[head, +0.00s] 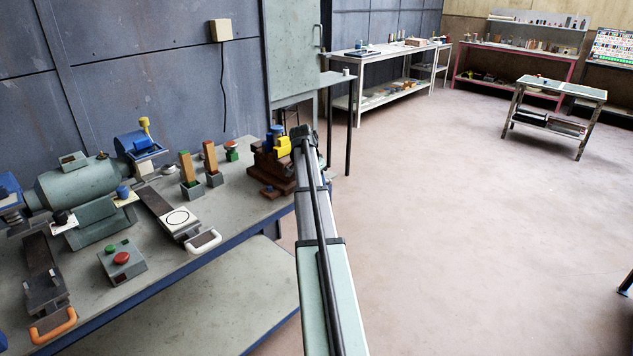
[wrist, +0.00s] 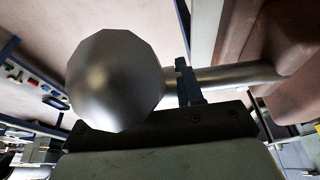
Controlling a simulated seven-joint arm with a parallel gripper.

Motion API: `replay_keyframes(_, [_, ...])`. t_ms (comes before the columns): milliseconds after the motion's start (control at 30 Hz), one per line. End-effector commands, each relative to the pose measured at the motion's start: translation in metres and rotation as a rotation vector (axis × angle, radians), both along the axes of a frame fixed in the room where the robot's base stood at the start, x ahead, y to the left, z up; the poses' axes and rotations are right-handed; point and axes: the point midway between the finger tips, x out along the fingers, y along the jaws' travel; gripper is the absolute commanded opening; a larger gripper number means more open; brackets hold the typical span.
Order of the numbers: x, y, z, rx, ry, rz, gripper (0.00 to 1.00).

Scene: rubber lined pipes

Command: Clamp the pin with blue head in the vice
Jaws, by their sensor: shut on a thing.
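The vice (head: 268,170), dark brown, stands at the far right end of the workbench in the head view. A small blue piece (head: 277,130), possibly the pin's blue head, shows at its top above a yellow part (head: 284,146); I cannot tell how it sits in the jaws. In the wrist view, a metal rod with a big ball end (wrist: 115,82) runs toward a brown body (wrist: 292,60), apparently the vice. My gripper (wrist: 187,84) is shut on this rod, which looks like the vice handle, just beside the ball. My arm hides the fingers in the head view.
The workbench (head: 240,204) also carries a green grinder (head: 85,185), a red and green button box (head: 122,262) and two upright wooden-handled tools (head: 210,160) left of the vice. A tall grey cabinet (head: 291,50) stands behind. The floor at right is open.

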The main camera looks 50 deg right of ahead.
Motion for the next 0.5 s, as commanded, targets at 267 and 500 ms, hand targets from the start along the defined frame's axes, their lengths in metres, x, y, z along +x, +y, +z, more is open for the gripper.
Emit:
replay_keyframes(267, [0.0018,-0.0019,0.0000,0.192,0.000,-0.002,0.00])
replay_keyframes(500, [0.0020,0.0002,-0.0013,0.406,0.000,0.000,0.00])
